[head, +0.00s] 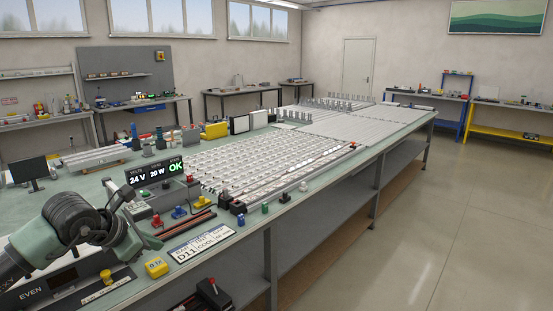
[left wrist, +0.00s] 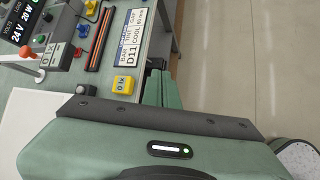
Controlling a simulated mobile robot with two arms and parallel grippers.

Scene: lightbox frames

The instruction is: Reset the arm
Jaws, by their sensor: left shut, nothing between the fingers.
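My left arm comes in from the left in the head view, low over the near end of the workbench (head: 330,178). My left gripper (head: 150,241) is green and grey, close to the yellow block (head: 157,267) and the D11 label plate (head: 201,245). In the left wrist view the gripper's green fingers (left wrist: 162,88) are together with nothing between them. The yellow block (left wrist: 123,85) and the plate (left wrist: 131,38) lie beyond the gripper body there. My right gripper is not in view.
A meter display (head: 155,172) reads 24 V, 20 W and OK. Red, blue and green parts stand around it. Long rows of light panels (head: 265,160) cover the bench. The floor (head: 460,220) at right is clear.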

